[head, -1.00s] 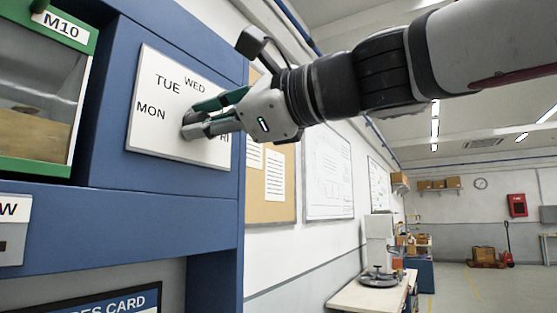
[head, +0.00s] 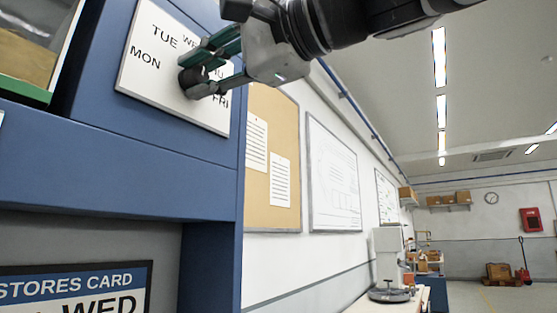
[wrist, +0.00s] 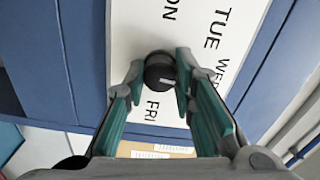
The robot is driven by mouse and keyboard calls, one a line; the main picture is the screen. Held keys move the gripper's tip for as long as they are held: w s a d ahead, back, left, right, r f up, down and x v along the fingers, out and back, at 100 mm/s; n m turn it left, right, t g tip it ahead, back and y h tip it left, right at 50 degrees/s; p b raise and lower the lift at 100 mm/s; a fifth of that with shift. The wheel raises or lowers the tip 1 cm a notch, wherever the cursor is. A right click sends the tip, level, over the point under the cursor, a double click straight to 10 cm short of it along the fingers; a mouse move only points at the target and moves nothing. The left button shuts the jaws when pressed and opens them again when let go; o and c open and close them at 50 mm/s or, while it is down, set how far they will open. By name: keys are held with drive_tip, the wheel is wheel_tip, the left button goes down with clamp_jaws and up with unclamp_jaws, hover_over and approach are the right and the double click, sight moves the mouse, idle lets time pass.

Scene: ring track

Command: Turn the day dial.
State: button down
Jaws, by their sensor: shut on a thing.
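The day dial is a round dark knob (head: 187,78) on a white panel (head: 150,85) lettered MON, TUE, WED, THU and FRI, with WED and THU partly covered in the head view. In the wrist view the knob (wrist: 159,68) sits between the fingertips, with a small white mark on its lower right; which day it points at is hard to tell. My gripper (wrist: 160,72) is shut on the knob, one green-and-grey finger on each side. In the head view my gripper (head: 205,77) comes from the upper right and covers part of the knob.
The panel is on a blue cabinet (head: 120,150). A stores card (head: 75,290) reading WED hangs below. A green-edged bin (head: 30,50) is at the left. A cork board (head: 270,150) and whiteboard (head: 333,175) line the wall; open room lies at the right.

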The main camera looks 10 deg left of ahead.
drive_tip(key=shift+n+b, duration=0.3)
drive_tip(key=shift+n, duration=0.3)
drive_tip(key=c, duration=1.3)
unclamp_jaws()
drive_tip(key=shift+c, duration=0.2)
drive_tip(key=v, duration=1.2)
drive_tip(key=shift+w+f, duration=0.1)
